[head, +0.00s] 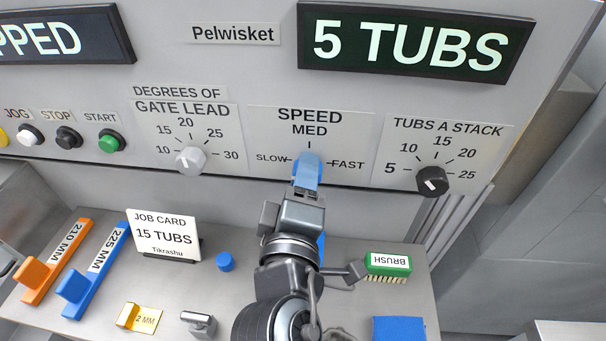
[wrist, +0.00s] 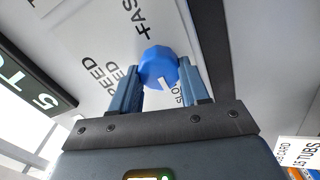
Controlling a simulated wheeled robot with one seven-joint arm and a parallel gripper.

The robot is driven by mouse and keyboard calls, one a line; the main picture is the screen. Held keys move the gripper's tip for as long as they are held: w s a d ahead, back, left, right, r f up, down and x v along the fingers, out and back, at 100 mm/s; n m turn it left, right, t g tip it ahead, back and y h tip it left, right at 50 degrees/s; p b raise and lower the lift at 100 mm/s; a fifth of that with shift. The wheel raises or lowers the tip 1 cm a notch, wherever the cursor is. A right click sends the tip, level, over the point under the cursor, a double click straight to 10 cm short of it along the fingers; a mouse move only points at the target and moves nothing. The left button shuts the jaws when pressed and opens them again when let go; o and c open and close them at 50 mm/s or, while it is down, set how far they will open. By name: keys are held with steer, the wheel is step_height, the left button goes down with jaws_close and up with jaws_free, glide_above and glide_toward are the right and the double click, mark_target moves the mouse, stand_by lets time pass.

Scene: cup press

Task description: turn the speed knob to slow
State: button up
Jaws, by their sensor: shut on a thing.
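The blue speed knob (wrist: 158,62) sits on the panel between the fingers of my gripper (head: 308,166). My gripper is shut on it, with one finger on each side in the wrist view. The knob's white mark points to the lower right in the wrist view, towards the partly hidden SLOW lettering (wrist: 181,96). In the head view my gripper covers most of the knob. The speed scale (head: 310,125) there reads SLOW at left, MED at top and FAST at right.
The grey gate lead knob (head: 190,160) is left of my gripper, the black tubs-a-stack knob (head: 432,181) right. Below, the shelf holds a job card (head: 164,235), orange (head: 50,262) and blue (head: 95,262) gauges, and a green brush (head: 388,264).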

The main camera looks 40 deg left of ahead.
stand_by(0.3)
steer(key=o, duration=1.1)
steer(key=shift+c, duration=0.2)
steer(key=b+v, duration=0.1)
steer(key=v, duration=0.7)
steer(key=shift+b, duration=0.3)
steer(key=shift+a, duration=0.1)
